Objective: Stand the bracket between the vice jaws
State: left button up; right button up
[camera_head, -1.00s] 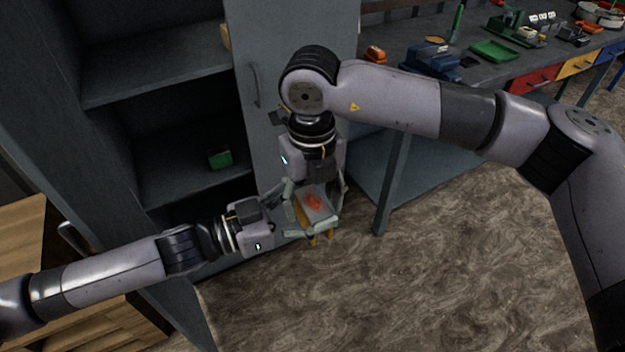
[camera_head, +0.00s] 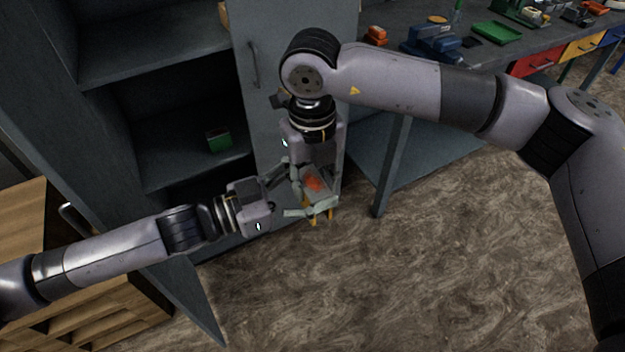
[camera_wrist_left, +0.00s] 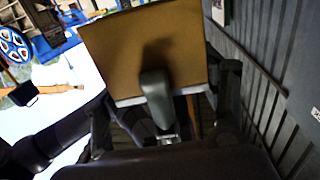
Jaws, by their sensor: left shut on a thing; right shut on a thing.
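In the left wrist view a tan flat face (camera_wrist_left: 130,55), apparently the bracket, stands behind a dark finger. A blue vice-like tool (camera_head: 435,42) stands on the workbench; its jaws are too small to make out.
The grey workbench (camera_head: 480,58) with coloured drawers is at the upper right, holding a green tray (camera_head: 497,32) and an orange item (camera_head: 376,35). An open cabinet (camera_head: 160,70) with a green box (camera_head: 218,140) is behind the grippers. The floor at lower right is clear.

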pick_arm(q)
jog(key=shift+r, duration=0.15)
pick_arm(e)
jog(key=shift+s+a, duration=0.1)
grip_shut()
pick_arm(q)
jog(key=o, duration=1.5)
pick_arm(e)
jog(key=shift+r, duration=0.1)
pick_arm(q)
jog(key=o, duration=0.4)
jog(key=shift+c, duration=0.2)
